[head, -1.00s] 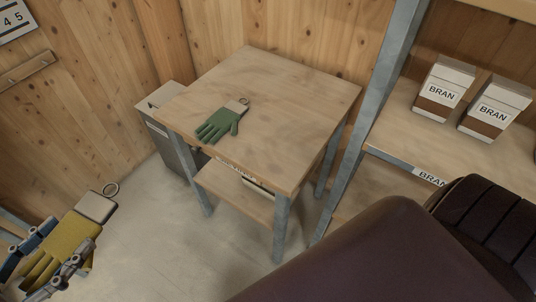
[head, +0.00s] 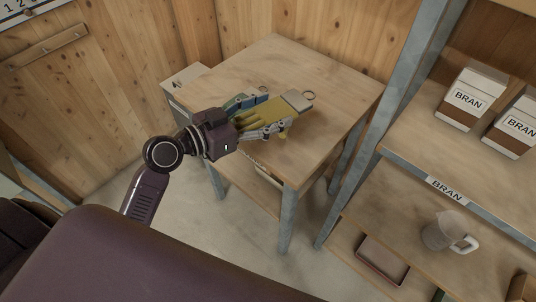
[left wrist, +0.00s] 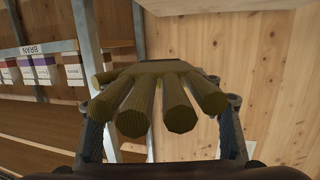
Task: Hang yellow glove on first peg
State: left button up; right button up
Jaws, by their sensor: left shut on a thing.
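My left gripper (head: 274,114) is shut on the yellow glove (head: 262,113), in front of the wooden table in the head view. The glove's pale cuff and metal ring (head: 309,96) point to the right, away from the gripper. In the left wrist view the glove (left wrist: 150,95) sits between the two fingers, its finger ends toward the camera. A wooden rail (head: 47,47) is on the wall at upper left, below a partly cut-off number sign (head: 30,8); single pegs are hard to make out. The green glove is largely or wholly hidden behind my gripper. My right gripper is out of view.
The wooden table (head: 335,84) has bare surface at the back and right. A grey bin (head: 186,78) stands at its left. Shelves at right hold BRAN boxes (head: 470,97), a clear jug (head: 446,235) and a tray (head: 383,260). A metal post (head: 390,105) stands between table and shelves.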

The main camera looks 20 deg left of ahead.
aim_at(280, 138)
pick_arm(q)
jog(key=w+r+y, duration=0.1)
jog(key=w+r+n, duration=0.1)
jog(key=w+r, duration=0.1)
jog(key=w+d+r+n+t+y, duration=0.1)
jog(key=w, duration=0.1)
jog(key=shift+w+r+y, duration=0.1)
jog(key=shift+r+y, duration=0.15)
jog(key=shift+y, duration=0.05)
jog(key=shift+w+r+n+y, duration=0.3)
jog(key=shift+w+r+y, duration=0.1)
jog(key=shift+r, duration=0.1)
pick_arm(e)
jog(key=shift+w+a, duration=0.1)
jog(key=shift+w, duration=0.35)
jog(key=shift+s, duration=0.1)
